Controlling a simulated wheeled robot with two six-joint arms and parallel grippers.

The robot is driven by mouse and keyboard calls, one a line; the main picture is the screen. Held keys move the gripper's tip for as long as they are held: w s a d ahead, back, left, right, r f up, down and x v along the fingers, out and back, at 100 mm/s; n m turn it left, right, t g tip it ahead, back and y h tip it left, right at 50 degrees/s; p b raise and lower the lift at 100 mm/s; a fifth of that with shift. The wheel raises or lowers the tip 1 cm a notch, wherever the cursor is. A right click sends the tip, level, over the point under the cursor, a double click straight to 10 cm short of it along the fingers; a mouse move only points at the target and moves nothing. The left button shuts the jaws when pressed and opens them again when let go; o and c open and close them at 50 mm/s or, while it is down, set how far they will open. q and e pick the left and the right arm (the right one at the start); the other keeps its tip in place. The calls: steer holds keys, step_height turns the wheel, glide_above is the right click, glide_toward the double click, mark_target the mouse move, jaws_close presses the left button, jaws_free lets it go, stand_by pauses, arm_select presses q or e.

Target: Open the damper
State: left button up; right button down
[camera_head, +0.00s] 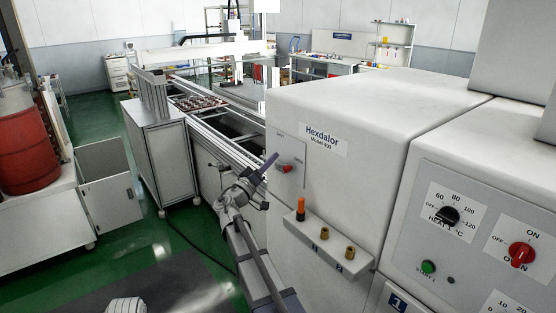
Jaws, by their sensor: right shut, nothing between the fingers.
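A white Hexdalor machine (350,130) fills the right middle of the head view. On its left-hand face is a pale plate (293,151) with small labels too small to read and a red knob (285,169). This is the likeliest damper control, but its setting is unclear. My right gripper (271,161) comes up from below, with its fingers shut and empty. In the picture its tip lies just left of the red knob, over the plate's left edge. I cannot tell whether it touches.
A ledge with an orange-topped peg (300,207) and two brass fittings juts out below the plate. A control panel (480,230) with knobs and a green button stands at right. The conveyor (222,128) runs behind my gripper.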

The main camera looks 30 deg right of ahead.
arm_select(q)
step_height(320, 180, down, 3)
steer(key=shift+b, duration=1.1)
arm_select(e)
steer(key=v, duration=0.8)
steer(key=shift+w+f, duration=0.25)
steer(key=s+a+f+n+g+y+p, duration=0.1)
steer(key=s+a+f+n+g+y, duration=0.2)
steer(key=s+a+f+y, duration=0.6)
steer(key=s+a+f+n+g+y+p, duration=0.15)
steer(key=s+a+f+y, duration=0.45)
steer(key=a+f, duration=0.7)
arm_select(q)
step_height(320, 180, up, 2)
steer(key=shift+r, duration=0.2)
arm_select(e)
steer(key=s+a+f+n+g+y, duration=0.3)
steer(key=s+a+f+n+y, duration=0.1)
steer(key=s+a, duration=0.6)
steer(key=shift+s+a+n, duration=0.35)
steer(key=shift+s+a, duration=0.05)
steer(key=shift+a, duration=0.15)
